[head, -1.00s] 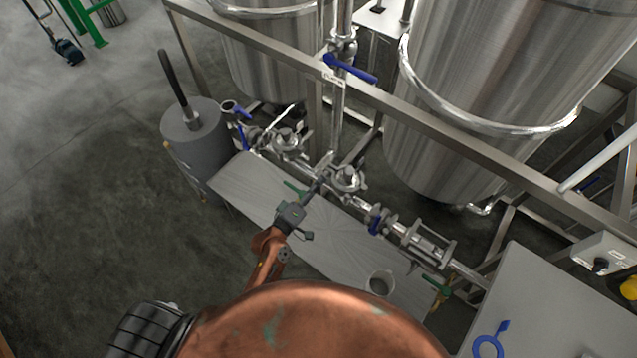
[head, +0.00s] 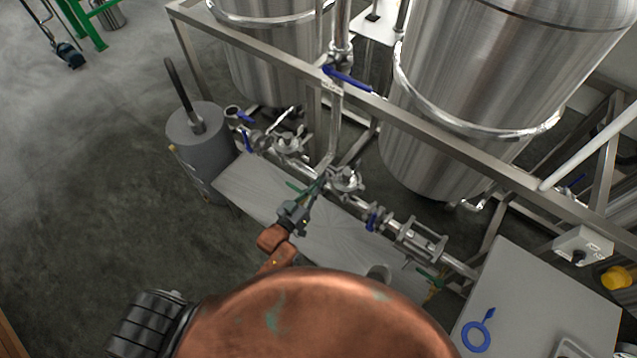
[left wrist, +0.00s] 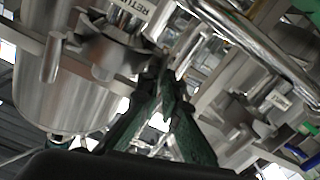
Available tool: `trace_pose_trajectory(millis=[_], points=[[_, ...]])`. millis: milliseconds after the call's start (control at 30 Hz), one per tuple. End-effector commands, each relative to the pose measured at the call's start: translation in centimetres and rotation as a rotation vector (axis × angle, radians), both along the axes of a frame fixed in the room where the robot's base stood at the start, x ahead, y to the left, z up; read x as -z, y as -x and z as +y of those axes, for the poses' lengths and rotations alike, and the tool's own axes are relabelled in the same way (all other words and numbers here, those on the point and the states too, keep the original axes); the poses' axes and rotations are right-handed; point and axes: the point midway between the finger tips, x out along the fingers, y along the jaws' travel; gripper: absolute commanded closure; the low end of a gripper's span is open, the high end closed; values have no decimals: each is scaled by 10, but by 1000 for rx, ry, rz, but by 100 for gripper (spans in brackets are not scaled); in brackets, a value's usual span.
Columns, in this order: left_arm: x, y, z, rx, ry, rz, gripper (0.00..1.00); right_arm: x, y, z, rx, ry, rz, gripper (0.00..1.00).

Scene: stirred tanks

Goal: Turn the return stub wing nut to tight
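My left gripper (head: 323,178) reaches over the bench to a silver pipe clamp (head: 346,180) on the pipe run. In the left wrist view its green fingers (left wrist: 165,82) come together at the tips, against the edge of the clamp (left wrist: 112,52). A white label (left wrist: 133,8) starting "RETU" sits just above that clamp. The fingers look shut on the return stub wing nut, which is mostly hidden at the tips. How tight the nut is cannot be seen. My right gripper is not in view.
Large steel tanks (head: 470,90) stand behind a frame rail (head: 270,62). A blue-handled valve (head: 347,77) is on the vertical pipe. A grey cylinder (head: 197,150) with a black handle stands left. A grey table (head: 530,300) holds a blue ring-shaped tool (head: 477,330).

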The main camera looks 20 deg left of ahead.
Motion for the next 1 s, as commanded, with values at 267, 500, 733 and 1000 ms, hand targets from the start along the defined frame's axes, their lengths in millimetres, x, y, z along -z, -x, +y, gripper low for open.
trace_pose_trajectory(millis=[267,500,733,1000], points=[[-1,0,-1,0,-158,-52,100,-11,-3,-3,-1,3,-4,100],[-1,0,-1,0,-225,-77,100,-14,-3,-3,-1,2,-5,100],[0,0,-1,0,-244,-82,100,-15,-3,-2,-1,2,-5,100],[0,0,-1,0,-243,-82,100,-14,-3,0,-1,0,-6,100]])
